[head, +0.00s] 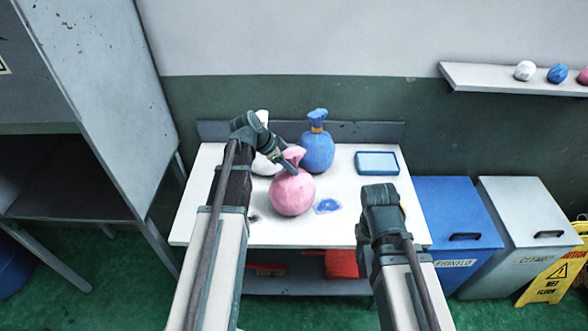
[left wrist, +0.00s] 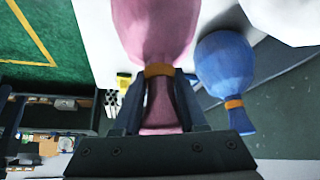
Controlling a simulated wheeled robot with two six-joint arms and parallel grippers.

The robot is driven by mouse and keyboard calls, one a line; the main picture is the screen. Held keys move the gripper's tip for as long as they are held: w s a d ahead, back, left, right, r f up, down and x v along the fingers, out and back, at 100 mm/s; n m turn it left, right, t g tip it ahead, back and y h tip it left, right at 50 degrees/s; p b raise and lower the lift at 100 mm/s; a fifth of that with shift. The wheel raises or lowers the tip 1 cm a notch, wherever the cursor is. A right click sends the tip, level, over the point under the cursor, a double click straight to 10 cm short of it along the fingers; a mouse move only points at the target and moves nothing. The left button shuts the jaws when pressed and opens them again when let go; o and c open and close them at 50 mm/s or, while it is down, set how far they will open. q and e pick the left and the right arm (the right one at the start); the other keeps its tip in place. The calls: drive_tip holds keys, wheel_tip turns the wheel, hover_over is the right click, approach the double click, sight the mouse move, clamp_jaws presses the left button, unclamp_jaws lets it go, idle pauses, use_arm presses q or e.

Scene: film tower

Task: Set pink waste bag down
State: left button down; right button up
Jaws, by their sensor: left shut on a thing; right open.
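The pink waste bag (head: 292,194) is at the middle of the white table (head: 345,225), upright, in the head view. My left gripper (head: 289,163) is shut on its gathered neck. In the left wrist view the pink bag (left wrist: 155,30) hangs between the two fingers, which close on the neck just by its orange tie (left wrist: 158,70). I cannot tell whether the bag's bottom touches the table. My right gripper (head: 379,195) is over the table's right front part, apart from the bag; its fingers are hardly visible.
A blue bag (head: 317,150) and a white bag (head: 265,165) stand behind the pink one. A blue-rimmed tray (head: 377,162) lies at the back right, and a small blue patch (head: 327,206) beside the pink bag. Blue (head: 452,215) and grey (head: 530,215) bins stand right of the table.

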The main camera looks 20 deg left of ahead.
use_arm(q)
drive_tip(key=shift+s+a, duration=0.1)
drive_tip(key=shift+a, duration=0.1)
drive_tip(key=shift+f, duration=0.1)
drive_tip(key=shift+c, duration=2.3)
unclamp_jaws()
drive_tip(key=shift+d, duration=0.1)
drive_tip(key=shift+r, duration=0.4)
drive_tip(key=p+v, duration=1)
drive_tip(key=v, duration=0.1)
drive_tip(key=shift+a+r, duration=0.25)
drive_tip(key=shift+a, duration=0.05)
drive_tip(key=shift+s, duration=0.15)
